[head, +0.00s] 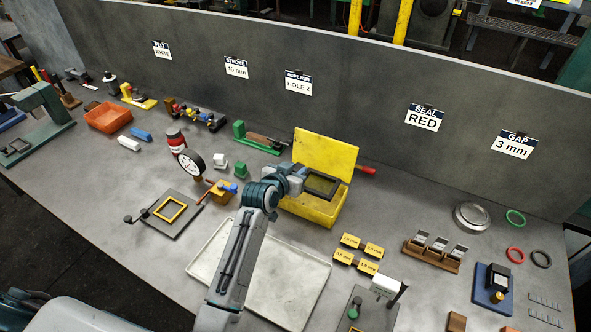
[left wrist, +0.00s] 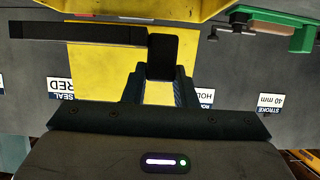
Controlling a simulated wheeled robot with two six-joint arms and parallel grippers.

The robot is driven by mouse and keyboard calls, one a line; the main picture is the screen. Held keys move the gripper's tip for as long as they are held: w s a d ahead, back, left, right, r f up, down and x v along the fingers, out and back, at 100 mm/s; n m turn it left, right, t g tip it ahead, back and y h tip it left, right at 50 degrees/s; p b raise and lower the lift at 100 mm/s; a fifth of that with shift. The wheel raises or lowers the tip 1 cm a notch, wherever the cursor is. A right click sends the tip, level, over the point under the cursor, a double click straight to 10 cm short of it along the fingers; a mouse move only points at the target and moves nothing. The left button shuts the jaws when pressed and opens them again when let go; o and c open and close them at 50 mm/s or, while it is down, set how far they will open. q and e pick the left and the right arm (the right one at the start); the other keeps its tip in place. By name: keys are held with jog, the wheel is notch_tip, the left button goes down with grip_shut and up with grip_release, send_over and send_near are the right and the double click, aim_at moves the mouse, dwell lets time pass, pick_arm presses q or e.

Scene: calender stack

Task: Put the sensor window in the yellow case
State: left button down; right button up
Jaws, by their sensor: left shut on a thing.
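The yellow case (head: 310,211) stands on the bench with its lid (head: 326,152) raised at the back. The sensor window (head: 337,187) is a dark rectangular frame with a see-through pane that looks yellowish against the case. My left gripper (head: 302,180) is shut on its near left end and holds it tilted over the case opening. In the left wrist view the window shows edge-on as a black bar (left wrist: 75,33), with a black block (left wrist: 162,57) at the fingertips. The case (left wrist: 100,8) is behind it. The gripper hides part of the case's left side. My right gripper is not in view.
A white tray (head: 290,290) lies in front of the case. Yellow-labelled blocks (head: 357,264) sit to its right. A grey panel (head: 380,80) rises behind.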

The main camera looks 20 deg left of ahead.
pick_arm(q)
notch_tip(320, 180, down, 2)
jog(key=shift+f+b, duration=0.1)
jog(key=shift+b, duration=0.5)
jog(key=shift+f, duration=0.35)
notch_tip(320, 180, down, 3)
jog(key=shift+f+b, duration=0.15)
jog(key=shift+b, duration=1.1)
jog(key=shift+s+f, duration=0.1)
jog(key=shift+f, duration=0.25)
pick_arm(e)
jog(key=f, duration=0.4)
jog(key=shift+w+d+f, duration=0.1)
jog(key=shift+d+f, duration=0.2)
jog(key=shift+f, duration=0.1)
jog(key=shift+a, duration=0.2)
pick_arm(q)
jog(key=shift+f+b, duration=0.3)
jog(key=shift+b, duration=0.05)
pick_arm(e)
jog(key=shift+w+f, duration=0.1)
pick_arm(q)
jog(key=c, duration=1.2)
grip_release()
jog(key=shift+o, duration=0.6)
